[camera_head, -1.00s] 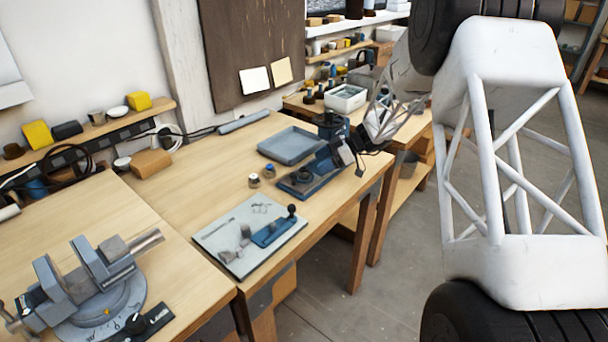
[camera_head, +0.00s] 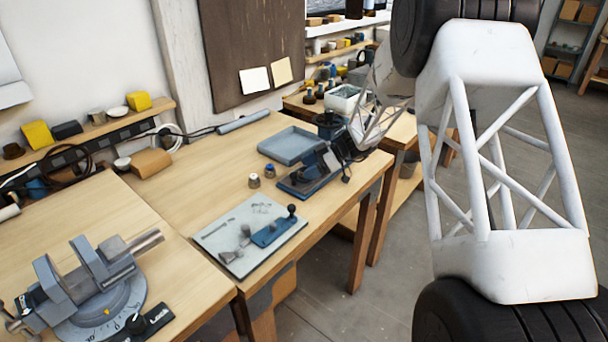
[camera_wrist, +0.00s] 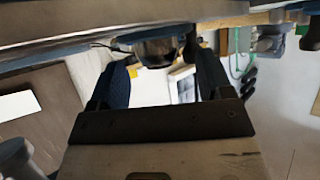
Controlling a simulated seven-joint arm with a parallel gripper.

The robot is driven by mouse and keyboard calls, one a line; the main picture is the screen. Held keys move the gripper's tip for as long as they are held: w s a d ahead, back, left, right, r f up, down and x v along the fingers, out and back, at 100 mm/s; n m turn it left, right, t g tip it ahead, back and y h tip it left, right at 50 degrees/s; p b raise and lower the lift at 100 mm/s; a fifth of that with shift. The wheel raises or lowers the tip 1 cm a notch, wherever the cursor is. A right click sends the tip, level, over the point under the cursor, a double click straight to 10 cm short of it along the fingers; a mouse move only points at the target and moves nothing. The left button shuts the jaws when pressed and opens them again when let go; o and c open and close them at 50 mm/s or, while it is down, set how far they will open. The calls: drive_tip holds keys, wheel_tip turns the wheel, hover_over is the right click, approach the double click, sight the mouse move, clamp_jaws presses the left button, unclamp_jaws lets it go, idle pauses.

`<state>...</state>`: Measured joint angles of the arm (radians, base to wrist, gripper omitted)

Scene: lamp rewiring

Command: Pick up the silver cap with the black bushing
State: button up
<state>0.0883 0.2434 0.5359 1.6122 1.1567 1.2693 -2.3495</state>
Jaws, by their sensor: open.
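Two small silver caps stand side by side on the table in the head view. The rear one (camera_head: 269,171) has a blue top. My gripper (camera_head: 332,160) is over the dark blue fixture (camera_head: 300,187), to the right of both caps and apart from them. In the wrist view my gripper (camera_wrist: 161,68) is open, with two dark blue fingers apart. A dark, shiny rounded thing (camera_wrist: 156,50) shows between the fingertips; I cannot tell what it is.
A blue-grey tray (camera_head: 290,142) lies behind the fixture. A pale board (camera_head: 222,243) with a blue tool lies in front. A grey vise (camera_head: 90,290) stands at the left.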

drive_tip(key=shift+a+f, duration=0.15)
drive_tip(key=shift+a, duration=0.1)
idle(0.3)
drive_tip(key=c, duration=1.1)
drive_tip(key=shift+o, duration=0.2)
drive_tip(key=shift+r, duration=0.9)
wheel_tip(320, 180, up, 2)
drive_tip(key=shift+r, duration=0.1)
drive_tip(key=d, duration=4.5)
drive_tip(key=shift+f, duration=0.2)
drive_tip(key=shift+a, duration=0.1)
